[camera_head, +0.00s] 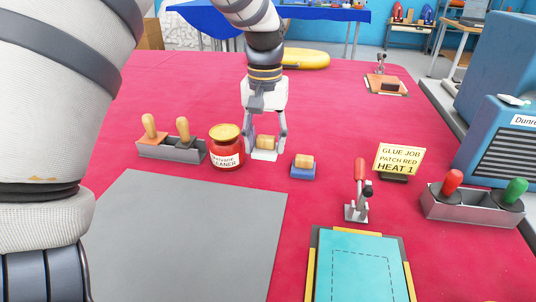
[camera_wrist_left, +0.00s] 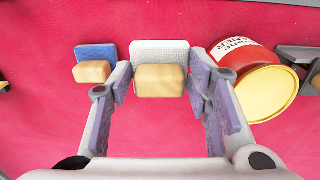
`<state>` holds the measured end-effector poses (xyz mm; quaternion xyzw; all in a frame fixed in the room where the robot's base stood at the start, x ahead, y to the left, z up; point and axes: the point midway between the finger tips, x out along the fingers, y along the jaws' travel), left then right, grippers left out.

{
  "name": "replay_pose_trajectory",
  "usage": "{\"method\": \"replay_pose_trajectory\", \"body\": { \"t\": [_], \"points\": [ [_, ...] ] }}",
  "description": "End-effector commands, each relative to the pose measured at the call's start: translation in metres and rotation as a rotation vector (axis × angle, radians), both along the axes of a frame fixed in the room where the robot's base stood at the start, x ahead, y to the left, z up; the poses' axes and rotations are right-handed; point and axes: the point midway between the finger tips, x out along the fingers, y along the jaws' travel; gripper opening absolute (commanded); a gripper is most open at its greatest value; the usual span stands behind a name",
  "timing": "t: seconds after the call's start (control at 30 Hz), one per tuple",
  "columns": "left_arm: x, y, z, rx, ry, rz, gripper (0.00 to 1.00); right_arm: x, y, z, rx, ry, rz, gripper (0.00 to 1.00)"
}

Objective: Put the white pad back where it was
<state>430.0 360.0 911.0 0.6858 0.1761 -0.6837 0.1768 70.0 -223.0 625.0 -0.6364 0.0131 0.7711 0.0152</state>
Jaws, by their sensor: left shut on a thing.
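The white pad (camera_head: 262,155) has a wooden block handle (camera_head: 266,142). My left gripper (camera_head: 265,139) points down with its fingers on either side of that handle, shut on it. In the left wrist view the handle sits between the fingertips (camera_wrist_left: 160,82), with the white pad (camera_wrist_left: 160,48) beyond it. The pad is at or very near the red tabletop; I cannot tell whether it touches. It lies between the red cleaner jar (camera_head: 227,148) and a blue pad with a wooden handle (camera_head: 303,171). My right gripper is not in view.
A grey rack with two wooden-handled tools (camera_head: 172,149) stands left of the jar. A grey mat (camera_head: 190,235) lies in front. A red-handled clamp (camera_head: 358,190), yellow sign (camera_head: 399,160), teal board (camera_head: 360,270) and a tray with red and green handles (camera_head: 472,205) are to the right.

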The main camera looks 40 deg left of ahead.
Motion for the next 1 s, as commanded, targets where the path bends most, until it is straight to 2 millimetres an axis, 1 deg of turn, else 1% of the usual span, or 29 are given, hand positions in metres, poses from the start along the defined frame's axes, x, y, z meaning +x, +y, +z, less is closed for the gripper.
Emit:
{"method": "replay_pose_trajectory", "body": {
  "t": [0.03, 0.17, 0.23, 0.33, 0.4, 0.6, 0.73, 0.77, 0.8, 1.0],
  "points": [
    [0.004, 0.004, -0.011, 0.001, 0.007, 0.000, 0.19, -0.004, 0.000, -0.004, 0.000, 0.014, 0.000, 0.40],
    [0.009, 0.010, -0.017, 0.000, 0.001, 0.000, 0.19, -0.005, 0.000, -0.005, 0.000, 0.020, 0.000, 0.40],
    [0.013, 0.014, -0.025, 0.000, 0.004, 0.001, 0.19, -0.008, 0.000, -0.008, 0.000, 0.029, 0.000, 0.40],
    [0.012, 0.014, -0.044, -0.001, 0.003, 0.000, 0.19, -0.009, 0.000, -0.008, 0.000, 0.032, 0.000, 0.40],
    [0.012, 0.014, -0.052, 0.000, -0.001, 0.000, 0.19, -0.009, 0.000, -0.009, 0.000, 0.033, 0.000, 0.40],
    [0.013, 0.014, -0.051, 0.001, -0.005, 0.000, 0.19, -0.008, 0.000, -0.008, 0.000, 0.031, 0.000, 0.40],
    [0.013, 0.014, -0.054, 0.000, -0.004, 0.000, 0.19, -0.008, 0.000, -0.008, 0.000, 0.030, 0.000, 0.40],
    [0.013, 0.014, -0.055, 0.000, -0.004, 0.000, 0.47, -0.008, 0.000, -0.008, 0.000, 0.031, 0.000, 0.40],
    [0.013, 0.014, -0.055, 0.001, -0.005, 0.000, 0.54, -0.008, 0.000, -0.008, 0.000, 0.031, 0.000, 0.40],
    [0.013, 0.014, -0.054, 0.000, -0.004, 0.000, 0.54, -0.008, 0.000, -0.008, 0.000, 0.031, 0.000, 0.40]
  ]
}}
